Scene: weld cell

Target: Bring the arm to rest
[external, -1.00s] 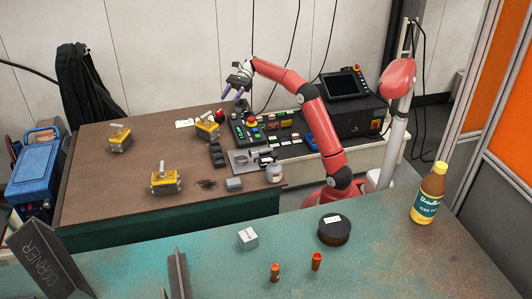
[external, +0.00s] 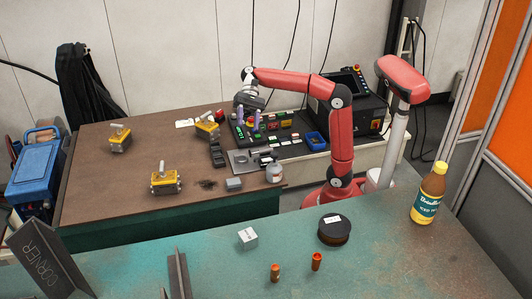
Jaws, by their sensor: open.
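My red arm (external: 342,135) is bent, with its forearm (external: 295,80) stretching left over the back of the brown table. My gripper (external: 246,116) points down above the control panel (external: 270,138), near the red button on it. Its two purple fingers are apart, and I see nothing held between them. From this view I cannot tell how high the fingertips are above the panel.
Yellow magnetic blocks (external: 166,182) stand on the brown table (external: 110,200). A blue bin (external: 316,140) and a black machine (external: 362,112) are near my arm. The green table (external: 380,255) in front holds a yellow bottle (external: 429,193) and a dark round tin (external: 334,230).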

